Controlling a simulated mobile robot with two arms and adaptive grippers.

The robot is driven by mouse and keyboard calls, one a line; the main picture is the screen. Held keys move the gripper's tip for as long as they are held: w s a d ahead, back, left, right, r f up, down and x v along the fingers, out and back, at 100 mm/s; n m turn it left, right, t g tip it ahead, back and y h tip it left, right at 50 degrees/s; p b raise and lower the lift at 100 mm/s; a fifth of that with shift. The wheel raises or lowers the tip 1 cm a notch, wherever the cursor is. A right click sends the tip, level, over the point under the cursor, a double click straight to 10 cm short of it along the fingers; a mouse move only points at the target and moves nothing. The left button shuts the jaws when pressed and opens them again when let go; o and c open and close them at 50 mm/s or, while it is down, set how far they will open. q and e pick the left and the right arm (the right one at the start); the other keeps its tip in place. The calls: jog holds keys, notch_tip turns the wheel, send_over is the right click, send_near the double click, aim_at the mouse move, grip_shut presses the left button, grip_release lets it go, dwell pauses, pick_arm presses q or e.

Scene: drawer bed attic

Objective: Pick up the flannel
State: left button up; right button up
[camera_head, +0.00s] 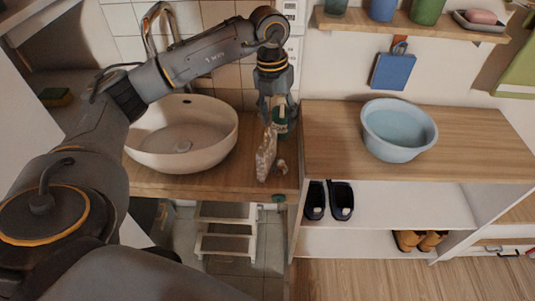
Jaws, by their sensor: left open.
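A crumpled, pale mottled cloth (265,157), which looks like the flannel, is on the wooden counter (220,187) just right of the round basin. A small pale bit (282,167) shows beside it; I cannot tell whether it is part of the cloth. My left gripper (275,108) points down just above and behind the cloth, with its fingers open. A green bottle (281,122) is by the fingers, partly hidden by them. I cannot tell whether the fingers touch the bottle or the cloth. My right gripper is not in view.
The white basin (182,160) with a tap (160,30) lies left of the cloth, beneath my left arm. A light blue bowl (399,129) stands on the right-hand wooden top (335,140). A wall shelf (410,28) holds several items. A step stool (225,230) is below the counter.

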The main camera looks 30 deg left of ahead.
aim_at(267, 140)
pick_arm(q)
jog(key=shift+n+y, duration=0.3)
jog(key=shift+y, duration=0.3)
jog(key=a+f, duration=0.1)
jog(key=f, duration=0.1)
jog(key=a+f, duration=0.1)
jog(key=f, duration=0.1)
jog(key=a+f+p, duration=0.1)
jog(key=f, duration=0.2)
jog(key=shift+s+a+f, duration=0.1)
jog(key=shift+s+a, duration=0.05)
jog(key=shift+f+p, duration=0.3)
jog(key=shift+f, duration=0.3)
notch_tip(267, 140, down, 4)
jog(key=shift+f+p, duration=0.2)
jog(key=shift+p, duration=0.35)
jog(key=shift+c, duration=0.4)
grip_shut()
